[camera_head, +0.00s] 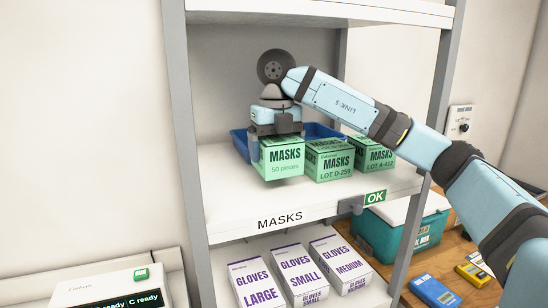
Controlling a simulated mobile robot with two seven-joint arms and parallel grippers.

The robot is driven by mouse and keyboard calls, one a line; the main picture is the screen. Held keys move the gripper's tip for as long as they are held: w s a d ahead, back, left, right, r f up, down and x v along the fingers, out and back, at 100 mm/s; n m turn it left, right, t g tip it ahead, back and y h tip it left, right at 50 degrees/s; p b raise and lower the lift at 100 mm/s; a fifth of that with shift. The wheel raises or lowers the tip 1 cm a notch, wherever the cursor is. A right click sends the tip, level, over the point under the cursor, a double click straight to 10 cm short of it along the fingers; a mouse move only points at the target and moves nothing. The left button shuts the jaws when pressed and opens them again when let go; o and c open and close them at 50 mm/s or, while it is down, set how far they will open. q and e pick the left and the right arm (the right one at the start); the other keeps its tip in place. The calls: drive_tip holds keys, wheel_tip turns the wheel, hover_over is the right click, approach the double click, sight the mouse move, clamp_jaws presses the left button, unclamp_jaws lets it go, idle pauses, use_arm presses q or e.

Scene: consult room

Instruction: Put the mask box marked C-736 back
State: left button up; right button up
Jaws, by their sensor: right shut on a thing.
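My right gripper (275,133) is shut on a green mask box (282,161) from above. The face toward me reads "MASKS 50 pieces"; no lot mark shows on it. The box is upright over the masks shelf, left of two other green mask boxes. One reads LOT D-258 (330,162), and the one to its right seems to read LOT A-412 (374,155). A shadow lies under the held box; I cannot tell if it touches the shelf (225,195). A blue tray (239,142) is behind the boxes, partly hidden. My left gripper is not in view.
The shelf front bears a MASKS label (280,220) and a green OK sign (375,196). Glove boxes (298,272) stand on the shelf below. Shelf posts rise on both sides, and an upper shelf (330,10) is overhead. A teal bin (378,238) stands right of the unit.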

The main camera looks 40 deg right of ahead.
drive_tip(key=shift+w, duration=0.3)
drive_tip(key=f, duration=0.3)
drive_tip(key=shift+w+d+p, duration=0.2)
drive_tip(key=shift+w+p, duration=0.15)
drive_tip(key=shift+w, duration=0.05)
drive_tip(key=shift+f, duration=0.25)
drive_tip(key=shift+f, duration=0.15)
drive_tip(key=o, duration=0.7)
drive_tip(key=shift+o, duration=0.2)
drive_tip(key=shift+r, duration=3.9)
